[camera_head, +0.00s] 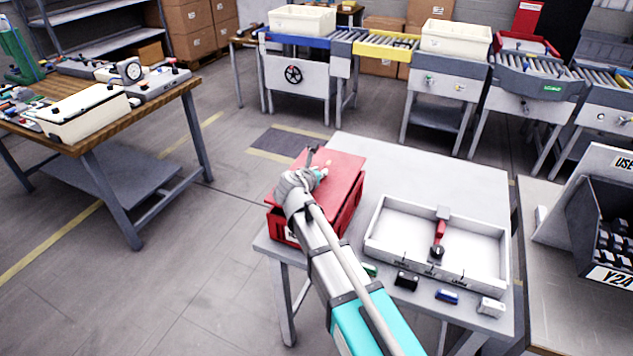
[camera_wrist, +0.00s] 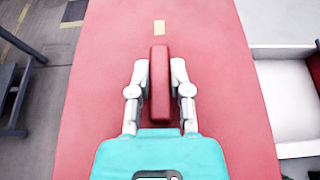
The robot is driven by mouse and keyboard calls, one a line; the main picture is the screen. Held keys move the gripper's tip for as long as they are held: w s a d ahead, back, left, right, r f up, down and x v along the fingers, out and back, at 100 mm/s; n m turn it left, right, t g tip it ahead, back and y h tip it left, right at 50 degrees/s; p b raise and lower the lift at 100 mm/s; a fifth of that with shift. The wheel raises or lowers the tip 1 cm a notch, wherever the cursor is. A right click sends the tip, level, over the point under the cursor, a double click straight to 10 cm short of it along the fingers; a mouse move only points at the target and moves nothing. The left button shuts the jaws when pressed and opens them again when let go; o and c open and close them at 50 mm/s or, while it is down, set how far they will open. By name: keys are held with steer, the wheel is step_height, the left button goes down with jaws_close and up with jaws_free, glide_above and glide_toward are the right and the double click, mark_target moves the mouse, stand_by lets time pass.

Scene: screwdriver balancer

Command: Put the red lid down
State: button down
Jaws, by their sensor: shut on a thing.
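The red lid (camera_head: 335,172) sits over a red box (camera_head: 347,217) at the left of the white table. In the wrist view the lid (camera_wrist: 100,95) fills the middle, with a raised red handle (camera_wrist: 159,88) and a small tan label. My gripper (camera_head: 312,172) is over the lid, and in the wrist view its two fingers (camera_wrist: 159,77) are shut on the handle from both sides. The lid looks slightly turned relative to the box. I cannot tell whether it rests fully on the rim.
A white tray (camera_head: 378,237) with a red-and-black tool (camera_head: 439,238) stands right of the box. Several small blocks lie along the table's front edge. The table (camera_head: 420,160) is bare behind the tray. A black bin (camera_head: 600,225) stands at the far right.

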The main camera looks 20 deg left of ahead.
steer(key=shift+w+d+f+b, duration=0.1)
steer(key=shift+f+b, duration=1.35)
steer(key=shift+f, duration=0.3)
steer(key=shift+f, duration=0.1)
steer(key=c, duration=0.6)
jaws_free()
steer(key=shift+r, duration=0.25)
steer(key=p+v, duration=0.4)
steer(key=v, duration=0.6)
steer(key=shift+s, duration=0.3)
steer(key=shift+s+r+p, duration=0.25)
steer(key=shift+s+p, duration=0.05)
steer(key=shift+s, duration=0.35)
